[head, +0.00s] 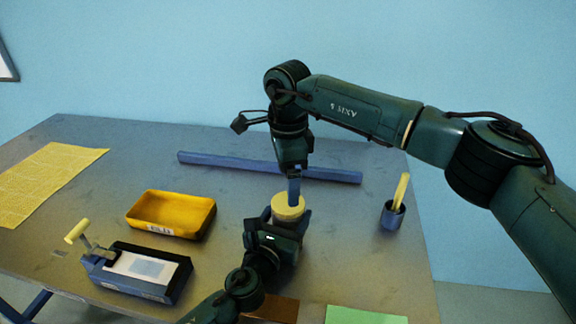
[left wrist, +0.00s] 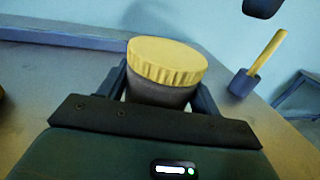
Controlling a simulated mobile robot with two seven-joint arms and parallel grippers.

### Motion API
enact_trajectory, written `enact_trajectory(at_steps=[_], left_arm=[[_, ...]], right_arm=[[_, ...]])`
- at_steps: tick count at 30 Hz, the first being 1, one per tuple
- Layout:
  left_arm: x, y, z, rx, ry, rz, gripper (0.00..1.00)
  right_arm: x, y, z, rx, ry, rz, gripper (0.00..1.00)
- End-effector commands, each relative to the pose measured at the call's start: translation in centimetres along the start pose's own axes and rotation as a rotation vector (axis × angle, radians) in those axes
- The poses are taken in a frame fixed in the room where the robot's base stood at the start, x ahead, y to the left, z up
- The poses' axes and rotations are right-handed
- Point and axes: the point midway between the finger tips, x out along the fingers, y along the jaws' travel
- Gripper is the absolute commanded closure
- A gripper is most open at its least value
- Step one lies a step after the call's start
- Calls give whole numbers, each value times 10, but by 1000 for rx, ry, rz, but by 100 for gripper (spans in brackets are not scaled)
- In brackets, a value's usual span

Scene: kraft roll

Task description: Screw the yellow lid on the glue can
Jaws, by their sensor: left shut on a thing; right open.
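The yellow lid (head: 288,207) sits on top of the glue can and also shows in the left wrist view (left wrist: 167,60), with its ribbed rim facing me. The grey can body (left wrist: 158,95) shows below it; I cannot tell how far the lid is threaded on. My left gripper (head: 288,221) is shut on the can, with a finger on each side of it below the lid. My right gripper (head: 294,196) is open and points down over the lid in the head view. In the left wrist view a dark part of it (left wrist: 262,7) is above and apart from the lid.
A yellow tray (head: 172,213) and a dark box with a pale-handled crank (head: 145,270) stand to the left. A blue bar (head: 230,163) lies behind. A blue cup (head: 392,215) with a yellow stick is at right. A green sheet (head: 365,315) lies at the front edge.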

Motion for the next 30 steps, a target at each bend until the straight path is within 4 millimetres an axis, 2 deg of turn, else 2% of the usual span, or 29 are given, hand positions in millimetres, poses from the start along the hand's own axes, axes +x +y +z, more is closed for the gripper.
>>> enact_trajectory(at_steps=[3, 9, 14, 21, 30], left_arm=[[0, 0, -1, 0, 1, 0, 100], [0, 0, -1, 0, 1, 1, 100], [0, 0, -1, 0, 1, 1, 100], [0, 0, -1, 0, 1, 1, 100], [0, 1, -1, 0, 1, 1, 100]], right_arm=[[21, 1, 0, 0, 0, 4, 18], [44, 0, 0, 0, -1, 2, 18], [52, 0, 0, 0, -1, 0, 18], [52, 0, 0, 0, 0, -1, 18], [52, 0, 0, 0, -1, -1, 41]])
